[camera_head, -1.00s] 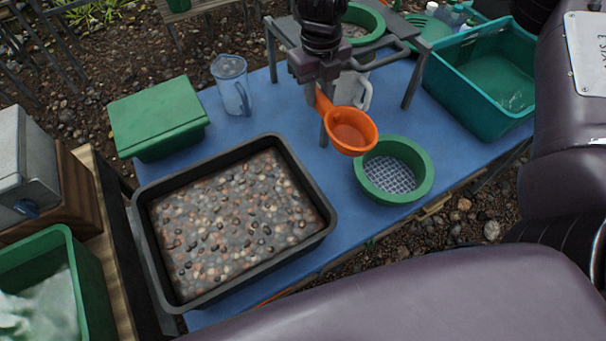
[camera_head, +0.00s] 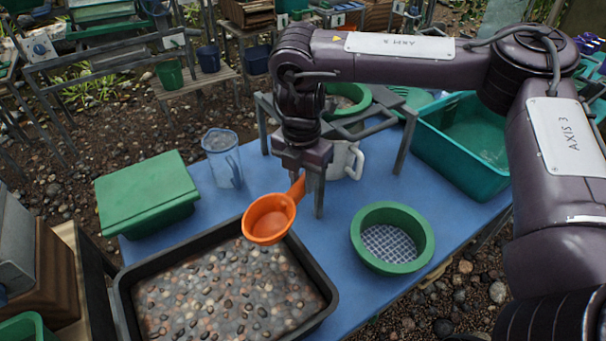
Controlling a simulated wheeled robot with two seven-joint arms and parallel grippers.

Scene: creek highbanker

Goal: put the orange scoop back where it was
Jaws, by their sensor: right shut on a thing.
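The orange scoop (camera_head: 268,219) is held in the air by its handle in my right gripper (camera_head: 299,178), which is shut on it. Its bowl hangs over the back right rim of the black tray of gravel (camera_head: 325,284) and the blue table (camera_head: 330,222) beside it. The bowl looks empty. My right arm reaches in from the right, with the gripper pointing down. My left gripper is not in view.
A green sieve (camera_head: 421,253) stands to the right of the tray. A clear jug (camera_head: 225,160) and a green lidded box (camera_head: 148,190) stand behind it. A metal stand (camera_head: 402,145) with a green ring, a white jug (camera_head: 341,162) and a teal tub (camera_head: 440,165) are further back.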

